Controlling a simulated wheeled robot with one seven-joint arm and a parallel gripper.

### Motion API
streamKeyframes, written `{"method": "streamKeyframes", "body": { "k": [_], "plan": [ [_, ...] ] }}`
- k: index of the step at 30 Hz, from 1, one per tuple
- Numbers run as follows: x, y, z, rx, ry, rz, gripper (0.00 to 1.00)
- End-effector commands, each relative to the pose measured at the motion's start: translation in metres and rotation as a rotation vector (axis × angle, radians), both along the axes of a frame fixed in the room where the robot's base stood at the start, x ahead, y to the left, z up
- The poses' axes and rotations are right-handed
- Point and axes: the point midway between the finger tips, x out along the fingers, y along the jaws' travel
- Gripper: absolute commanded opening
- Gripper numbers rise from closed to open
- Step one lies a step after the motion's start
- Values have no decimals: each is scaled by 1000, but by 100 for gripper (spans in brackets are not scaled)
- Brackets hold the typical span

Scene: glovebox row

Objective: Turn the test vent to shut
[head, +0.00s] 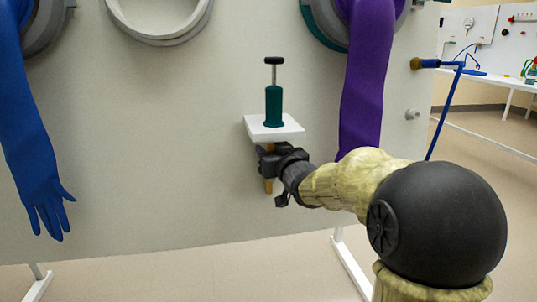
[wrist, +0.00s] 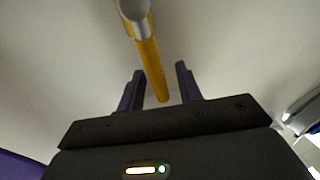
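A yellow lever on a silver hub, apparently the test vent's handle, shows in the wrist view (wrist: 148,52). In the head view a short yellow piece of it (head: 268,186) shows below my gripper, under the small white shelf; the rest is hidden behind the gripper. The lever hangs roughly upright in the head view. My gripper (head: 266,160) is at the panel, just under the shelf. In the wrist view its two dark fingers (wrist: 160,88) stand apart, with the lever's free end between them and a gap on both sides. I see no label or shut mark.
The white shelf (head: 275,129) carries a green cylinder with a black T-handle (head: 274,104), close above my gripper. A purple glove (head: 365,75) hangs to the right, near my arm. A blue glove (head: 38,140) hangs far left. A blue-armed fitting (head: 440,64) juts out at the panel's right edge.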

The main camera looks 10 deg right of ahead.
Motion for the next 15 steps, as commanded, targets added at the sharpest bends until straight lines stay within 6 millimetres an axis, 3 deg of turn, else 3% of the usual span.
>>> {"method": "streamKeyframes", "body": {
  "k": [4, 12, 13, 15],
  "plan": [
    [10, 2, -1, 1, 0, 1, 35],
    [11, 3, 0, 1, 0, 0, 35],
    [11, 3, 0, 1, 0, 0, 33],
    [11, 2, 0, 1, 0, 0, 19]
  ]
}}
